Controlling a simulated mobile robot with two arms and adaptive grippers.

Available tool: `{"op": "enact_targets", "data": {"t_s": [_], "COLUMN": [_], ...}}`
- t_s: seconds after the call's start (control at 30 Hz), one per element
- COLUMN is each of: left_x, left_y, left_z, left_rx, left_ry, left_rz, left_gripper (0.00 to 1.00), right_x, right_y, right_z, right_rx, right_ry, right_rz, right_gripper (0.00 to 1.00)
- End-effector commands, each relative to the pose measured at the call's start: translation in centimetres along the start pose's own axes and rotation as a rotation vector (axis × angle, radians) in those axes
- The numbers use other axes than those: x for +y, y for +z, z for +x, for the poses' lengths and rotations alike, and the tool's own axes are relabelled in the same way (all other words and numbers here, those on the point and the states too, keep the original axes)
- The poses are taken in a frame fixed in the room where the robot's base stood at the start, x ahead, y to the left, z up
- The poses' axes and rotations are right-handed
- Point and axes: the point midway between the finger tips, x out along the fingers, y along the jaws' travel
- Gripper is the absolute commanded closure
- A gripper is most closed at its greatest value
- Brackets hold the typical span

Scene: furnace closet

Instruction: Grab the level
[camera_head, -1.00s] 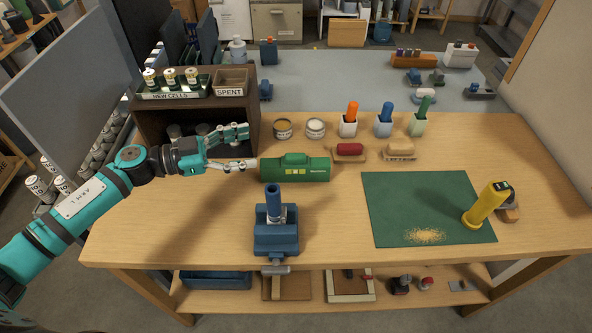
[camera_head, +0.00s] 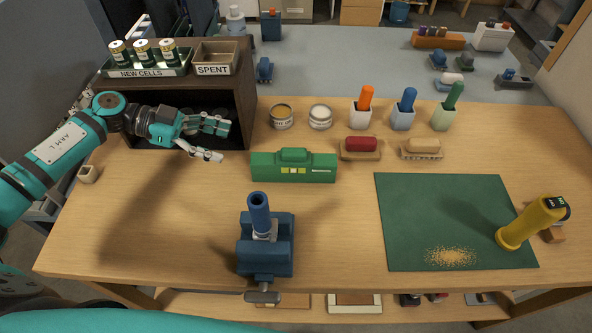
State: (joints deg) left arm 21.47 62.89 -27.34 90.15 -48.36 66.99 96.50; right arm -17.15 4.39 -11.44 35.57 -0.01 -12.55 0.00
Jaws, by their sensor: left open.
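The level appears to be the green block (camera_head: 293,168) with small yellow windows and a raised top, lying on the workbench in the middle of the head view. My left gripper (camera_head: 222,142) is open and empty, to the left of the level and slightly farther back, in front of the dark wooden shelf box. Its fingers point right, with a clear gap between them and the level. My right gripper is not in view.
A dark shelf box (camera_head: 243,108) carries the new cells tray (camera_head: 148,72) and the spent bin (camera_head: 215,58). A blue vise (camera_head: 265,245) stands in front of the level. Tins, brushes and a red block (camera_head: 361,144) sit behind and right. A green mat (camera_head: 430,215) holds a yellow flashlight (camera_head: 525,225).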

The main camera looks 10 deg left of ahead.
Motion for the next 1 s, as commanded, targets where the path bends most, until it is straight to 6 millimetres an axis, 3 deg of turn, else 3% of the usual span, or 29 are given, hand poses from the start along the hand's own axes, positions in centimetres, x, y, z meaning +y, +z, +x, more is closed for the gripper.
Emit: {"op": "enact_targets", "data": {"t_s": [0.03, 0.17, 0.6, 1.0], "left_x": [0.0, 0.0, 0.0, -0.3], "left_y": [0.7, 0.4, 0.1, -0.4], "left_z": [0.3, 1.4, 10.4, 14.2], "left_rx": [0.000, 0.004, 0.005, 0.005], "left_ry": [0.000, 0.002, 0.002, 0.001], "left_rz": [0.000, 0.000, 0.000, 0.001], "left_gripper": [0.35, 0.35, 0.35, 0.35], "right_x": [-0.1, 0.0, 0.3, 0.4], "right_y": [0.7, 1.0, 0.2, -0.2], "right_z": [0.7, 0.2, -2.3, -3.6], "right_rx": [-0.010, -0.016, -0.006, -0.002], "right_ry": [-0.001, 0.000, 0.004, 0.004], "right_rz": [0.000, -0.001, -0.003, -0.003], "right_gripper": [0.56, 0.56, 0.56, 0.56]}}
